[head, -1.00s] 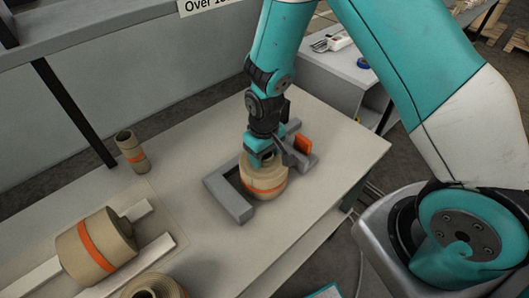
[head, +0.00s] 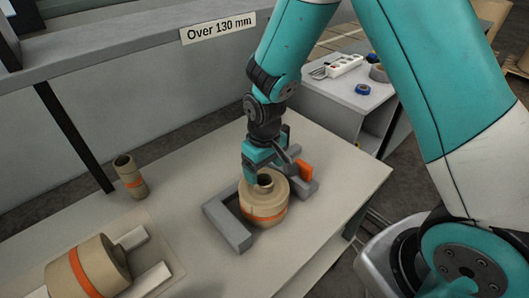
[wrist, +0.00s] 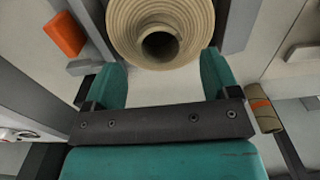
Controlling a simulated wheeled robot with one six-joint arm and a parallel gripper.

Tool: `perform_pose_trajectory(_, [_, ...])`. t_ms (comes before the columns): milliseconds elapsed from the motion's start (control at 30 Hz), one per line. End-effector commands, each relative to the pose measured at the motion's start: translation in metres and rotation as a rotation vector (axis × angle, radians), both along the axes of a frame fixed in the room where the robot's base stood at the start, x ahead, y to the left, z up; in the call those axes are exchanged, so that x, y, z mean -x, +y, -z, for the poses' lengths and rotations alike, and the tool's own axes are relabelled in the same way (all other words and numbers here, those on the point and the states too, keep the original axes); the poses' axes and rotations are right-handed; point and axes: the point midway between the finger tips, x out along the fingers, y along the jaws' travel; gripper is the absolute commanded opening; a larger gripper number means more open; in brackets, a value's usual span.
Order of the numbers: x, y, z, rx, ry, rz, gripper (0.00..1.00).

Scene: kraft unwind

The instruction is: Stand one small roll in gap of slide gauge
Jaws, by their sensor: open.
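A small tan roll (head: 264,208) with an orange band stands upright between the jaws of the grey slide gauge (head: 229,229) on the table. The gauge has an orange block (head: 306,170) at its right side. My gripper (head: 262,172) is open just above the roll, at its far edge in the head view. In the wrist view the roll's top (wrist: 125,20) with its dark core shows ahead of the two teal fingers (wrist: 160,75), with nothing between them. Grey gauge bars (wrist: 239,25) flank the roll. Whether the roll touches the jaws I cannot tell.
A narrow upright roll (head: 130,180) stands at the table's far left. A bigger banded roll (head: 95,265) lies on its side on white rails (head: 152,280) at the front left. A shelf with an "Over 130 mm" sign (head: 218,28) runs behind. The table's right front is clear.

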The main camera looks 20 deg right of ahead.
Motion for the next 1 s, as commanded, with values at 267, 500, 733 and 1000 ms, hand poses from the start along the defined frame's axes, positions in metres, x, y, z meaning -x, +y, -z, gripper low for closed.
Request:
perform_pose_trajectory(267, [-0.001,0.000,-0.051,-0.001,-0.003,0.000,0.81])
perform_pose_trajectory(500, [0.007,0.004,-0.081,-0.022,-0.006,-0.010,0.81])
perform_pose_trajectory(733, [0.081,0.030,-0.154,-0.187,-0.032,-0.118,0.81])
perform_pose_trajectory(1000, [0.178,0.048,-0.202,-0.338,-0.053,-0.271,0.81])
